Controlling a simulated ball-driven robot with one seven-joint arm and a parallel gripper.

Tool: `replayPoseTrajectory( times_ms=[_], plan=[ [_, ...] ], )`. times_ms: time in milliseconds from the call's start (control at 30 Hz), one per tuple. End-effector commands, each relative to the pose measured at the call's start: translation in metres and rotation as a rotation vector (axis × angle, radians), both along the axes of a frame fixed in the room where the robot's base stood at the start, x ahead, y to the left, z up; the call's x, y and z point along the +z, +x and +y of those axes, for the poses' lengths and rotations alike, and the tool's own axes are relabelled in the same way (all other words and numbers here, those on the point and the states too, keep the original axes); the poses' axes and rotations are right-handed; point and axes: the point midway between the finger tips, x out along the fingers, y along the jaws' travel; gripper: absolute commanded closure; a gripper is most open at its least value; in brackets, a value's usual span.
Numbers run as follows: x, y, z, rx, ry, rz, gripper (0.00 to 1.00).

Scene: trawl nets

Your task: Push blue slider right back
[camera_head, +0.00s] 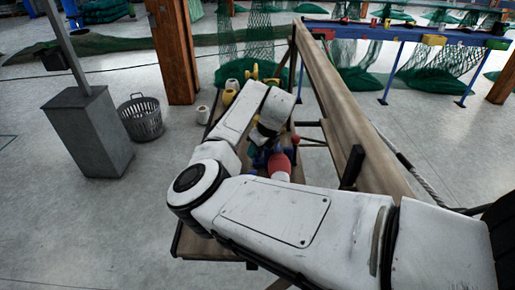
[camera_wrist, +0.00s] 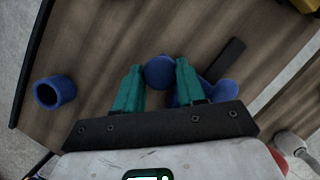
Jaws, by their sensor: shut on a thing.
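In the wrist view, my gripper (camera_wrist: 160,66) has its two teal fingers on either side of the round blue knob of the blue slider (camera_wrist: 159,73) and is shut on it. More blue (camera_wrist: 219,91) shows to the right, partly behind the right finger; I cannot tell whether it joins the knob. A dark slot-like strip (camera_wrist: 226,60) runs up and right from there on the wooden bench top (camera_wrist: 100,35). In the head view, my arm covers most of this spot, and only small blue and red parts show beside it; the fingers are hidden.
A long wooden board (camera_head: 345,110) rises along the bench's right side. Yellow pieces (camera_head: 229,97) sit at its far end. A grey basket (camera_head: 141,118) and wooden post (camera_head: 173,50) stand to the left.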

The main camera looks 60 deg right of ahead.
Motion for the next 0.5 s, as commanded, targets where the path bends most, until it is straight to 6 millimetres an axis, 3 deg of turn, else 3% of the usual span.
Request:
replayPoseTrajectory(
  times_ms=[167,500],
  plan=[
    [0.0,0.008,-0.012,0.0,0.0,-0.002,1.0],
    [0.0,0.035,-0.057,0.001,-0.002,-0.005,1.0]
  ],
)
